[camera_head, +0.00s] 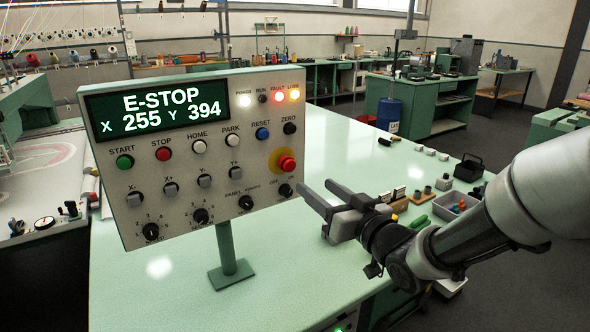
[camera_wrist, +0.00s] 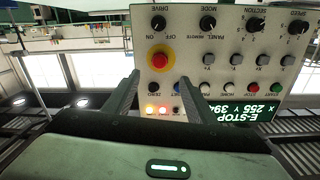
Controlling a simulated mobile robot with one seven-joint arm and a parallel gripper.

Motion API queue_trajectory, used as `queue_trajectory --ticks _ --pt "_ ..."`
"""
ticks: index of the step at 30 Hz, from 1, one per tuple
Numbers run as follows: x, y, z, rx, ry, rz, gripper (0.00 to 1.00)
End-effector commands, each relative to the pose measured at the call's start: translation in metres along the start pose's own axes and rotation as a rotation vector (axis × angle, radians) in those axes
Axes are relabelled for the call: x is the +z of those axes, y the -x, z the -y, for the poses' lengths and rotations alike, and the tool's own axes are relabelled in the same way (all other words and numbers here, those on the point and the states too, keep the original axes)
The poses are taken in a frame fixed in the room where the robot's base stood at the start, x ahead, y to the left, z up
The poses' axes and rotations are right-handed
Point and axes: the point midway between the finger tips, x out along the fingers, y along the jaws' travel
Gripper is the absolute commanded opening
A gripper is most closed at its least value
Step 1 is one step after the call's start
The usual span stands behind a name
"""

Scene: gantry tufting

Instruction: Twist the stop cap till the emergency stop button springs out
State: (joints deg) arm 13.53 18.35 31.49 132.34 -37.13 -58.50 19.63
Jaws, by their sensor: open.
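The emergency stop button is a red cap (camera_head: 287,163) on a yellow round plate (camera_head: 277,160), at the right side of the upright control panel (camera_head: 240,185). The panel display (camera_head: 160,108) reads "E-STOP X 255 Y 394". In the wrist view the red cap (camera_wrist: 159,61) sits ahead, a little left of centre, on the panel face. My gripper (camera_head: 320,195) is open and empty, in front of the panel's lower right, apart from the cap. In the wrist view its two fingers (camera_wrist: 159,90) point toward the panel, with the cap beyond the space between them.
The panel stands on a green post (camera_head: 227,250) on a pale green table (camera_head: 290,240). Other knobs and buttons surround the cap, with the ZERO button (camera_head: 289,128) above and the drive knob (camera_head: 285,191) below. A grey bin (camera_head: 455,207) and small parts lie behind my arm.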

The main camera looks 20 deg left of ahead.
Motion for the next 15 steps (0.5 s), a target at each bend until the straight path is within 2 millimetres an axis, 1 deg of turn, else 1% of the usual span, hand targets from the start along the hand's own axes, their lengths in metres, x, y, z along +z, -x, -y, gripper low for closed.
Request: queue_trajectory --ticks 1,9,15 --pt "0.001 -0.013 0.001 -0.004 -0.002 -0.002 0.51" --pt "0.001 -0.072 0.001 -0.002 -0.002 0.001 0.51" --pt "0.001 -0.106 0.001 -0.001 -0.001 0.001 0.51"
